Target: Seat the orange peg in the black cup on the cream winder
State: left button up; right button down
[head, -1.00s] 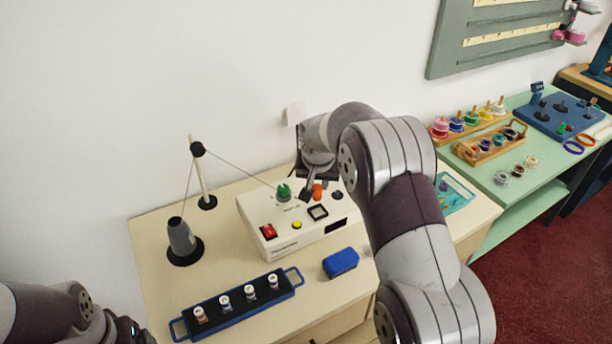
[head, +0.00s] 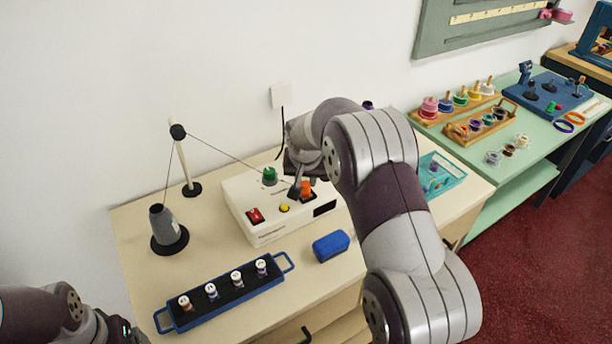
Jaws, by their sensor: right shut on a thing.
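The cream winder (head: 270,226) stands on the table with a green knob, a red switch and a yellow button on top. My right gripper (head: 300,189) is above the winder's right part, shut on the orange peg (head: 306,187). The peg is upright and low, over the spot of the square black cup. The cup is almost wholly hidden by the peg and the dark fingers, so I cannot tell whether the peg is inside it. My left gripper (head: 122,332) is partly in view at the bottom left; its fingers do not show clearly.
A blue-handled rack (head: 222,294) with several spools lies in front of the winder, beside a blue block (head: 331,246). A grey thread cone (head: 166,228) and a thin post (head: 186,165) stand at left. A teal tray (head: 440,176) lies at right.

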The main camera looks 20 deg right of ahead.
jog(key=shift+f, duration=0.1)
dwell(0.3)
jog(key=c, duration=0.9)
grip_release()
jog(key=shift+o, duration=0.2)
jog(key=v, duration=1.2)
jog(key=shift+r+b, duration=0.35)
jog(key=shift+b, duration=0.1)
jog(key=s+a+f+n+g, duration=0.1)
jog(key=s+a+f+n, duration=0.1)
jog(key=s, duration=0.5)
jog(key=s+a+f+n+g+y+p, duration=0.1)
jog(key=s+a+f+n, duration=0.1)
jog(key=s+f, duration=0.3)
jog(key=s+a+f+n+y, duration=0.1)
jog(key=s+f, duration=0.3)
jog(key=s, duration=0.6)
jog(key=shift+a+n+g+p, duration=0.4)
jog(key=shift+a, duration=0.4)
